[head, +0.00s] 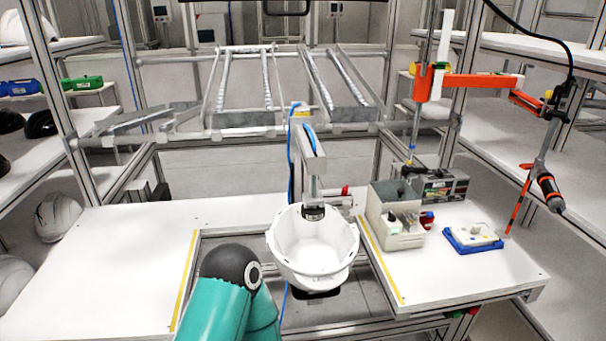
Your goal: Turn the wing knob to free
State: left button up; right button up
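A white helmet shell (313,248) sits open side up in the middle of the workbench, under a grey upright fixture arm (311,160). A dark round part (313,212) at the lower end of this arm meets the shell's back rim. A small red part (345,190) sticks out just right of the fixture. It may be the wing knob, but it is too small to tell its shape or its turn. A teal arm link of mine with a black joint stands in front, left of the shell. Neither of my grippers shows.
The white workbench (130,265) is clear on the left. Right of the shell stand a grey box-like unit (396,215) and a blue tray (472,247) with a white part. An orange arm (470,81) with a hanging screwdriver (547,186) reaches over the right side.

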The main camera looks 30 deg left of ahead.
aim_at(345, 189)
jog(key=u, duration=0.4)
jog(key=i, duration=0.9)
jog(key=u, duration=0.7)
jog(key=k, duration=0.75)
jog(key=u, duration=0.25)
jog(key=i, duration=0.8)
jog(key=z, duration=0.1)
